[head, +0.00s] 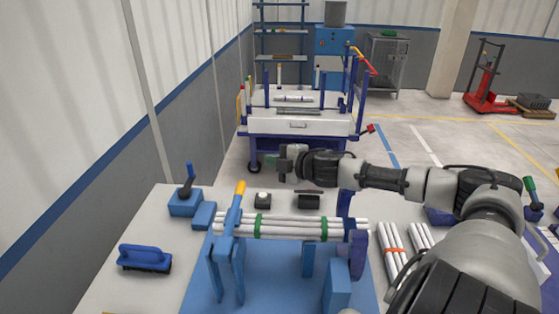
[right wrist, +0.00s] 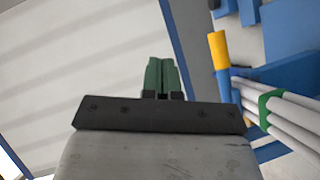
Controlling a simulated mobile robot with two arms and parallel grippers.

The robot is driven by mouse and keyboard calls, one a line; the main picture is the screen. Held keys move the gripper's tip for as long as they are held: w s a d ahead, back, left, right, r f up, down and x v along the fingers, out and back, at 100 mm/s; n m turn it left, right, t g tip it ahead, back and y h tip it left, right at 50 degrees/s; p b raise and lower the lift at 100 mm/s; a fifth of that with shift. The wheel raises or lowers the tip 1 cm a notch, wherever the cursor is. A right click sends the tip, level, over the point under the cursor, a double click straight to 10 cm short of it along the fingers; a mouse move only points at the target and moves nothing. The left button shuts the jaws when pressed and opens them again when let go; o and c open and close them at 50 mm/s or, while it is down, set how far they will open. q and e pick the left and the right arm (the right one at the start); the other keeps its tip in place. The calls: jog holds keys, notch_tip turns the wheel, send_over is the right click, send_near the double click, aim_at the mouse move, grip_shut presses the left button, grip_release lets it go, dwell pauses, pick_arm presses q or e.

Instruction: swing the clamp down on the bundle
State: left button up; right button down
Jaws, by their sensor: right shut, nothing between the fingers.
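The bundle of white pipes (head: 290,229) lies level in a blue fixture, held by green bands; one banded end shows in the right wrist view (right wrist: 290,118). The clamp, a blue bar (head: 232,215) with a yellow handle (head: 240,187), crosses the bundle's left end; I cannot tell whether it presses on the pipes. The handle also shows in the right wrist view (right wrist: 218,50). My right gripper (head: 283,163) is shut and empty, behind the bundle and right of the handle, apart from both. Its green fingertips (right wrist: 161,76) are together. My left gripper is not in view.
A blue-handled brush (head: 145,257) and a blue block with a lever (head: 186,195) are on the table's left. Two small dark items (head: 309,200) sit behind the bundle. Loose white pipes (head: 392,250) lie right. A blue cart (head: 300,122) stands beyond the table.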

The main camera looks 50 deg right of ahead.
jog(key=shift+s+d+r, duration=0.5)
jog(key=shift+s+r, duration=0.05)
jog(key=shift+s, duration=0.1)
jog(key=shift+r, duration=0.1)
dwell(0.3)
